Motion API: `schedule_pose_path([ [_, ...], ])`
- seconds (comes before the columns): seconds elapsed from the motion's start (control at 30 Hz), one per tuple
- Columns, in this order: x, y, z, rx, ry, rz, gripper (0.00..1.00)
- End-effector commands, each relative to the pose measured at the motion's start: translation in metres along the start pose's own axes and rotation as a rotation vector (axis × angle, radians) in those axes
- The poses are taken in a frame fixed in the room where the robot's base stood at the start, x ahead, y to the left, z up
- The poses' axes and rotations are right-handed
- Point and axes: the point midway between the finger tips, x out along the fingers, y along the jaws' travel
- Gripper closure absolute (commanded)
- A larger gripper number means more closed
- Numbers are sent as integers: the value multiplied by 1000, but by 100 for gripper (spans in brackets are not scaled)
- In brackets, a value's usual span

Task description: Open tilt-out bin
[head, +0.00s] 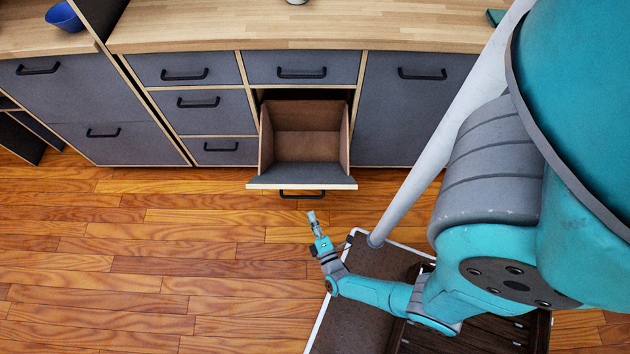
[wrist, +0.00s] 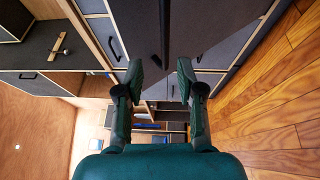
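The tilt-out bin (head: 305,145) stands tilted far out of the grey cabinet, its brown box interior in plain view from above. Its grey front panel (head: 300,182) leans outward over the floor, with the black bar handle (head: 302,195) along the near edge. My gripper (head: 312,214) is just in front of that handle, toward me, and looks apart from it. In the wrist view my gripper (wrist: 160,72) has its two fingers spread with nothing between them. Dark panels fill the top of that view; I cannot tell which one is the bin front.
Closed drawers (head: 185,70) with black handles flank the bin on the left, and a closed door (head: 410,105) is on the right. A wooden countertop (head: 300,25) runs above, with a blue bowl (head: 64,16) at far left. The wooden floor (head: 150,260) at left is clear.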

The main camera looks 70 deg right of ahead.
Motion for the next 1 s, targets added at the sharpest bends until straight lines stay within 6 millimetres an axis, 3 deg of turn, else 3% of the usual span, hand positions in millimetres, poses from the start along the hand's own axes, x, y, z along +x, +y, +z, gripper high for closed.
schedule_pose_path([
  [0.4,-17,0,1,-4,1,-2,62],
  [1.0,-18,-1,1,-4,-1,-3,62],
])
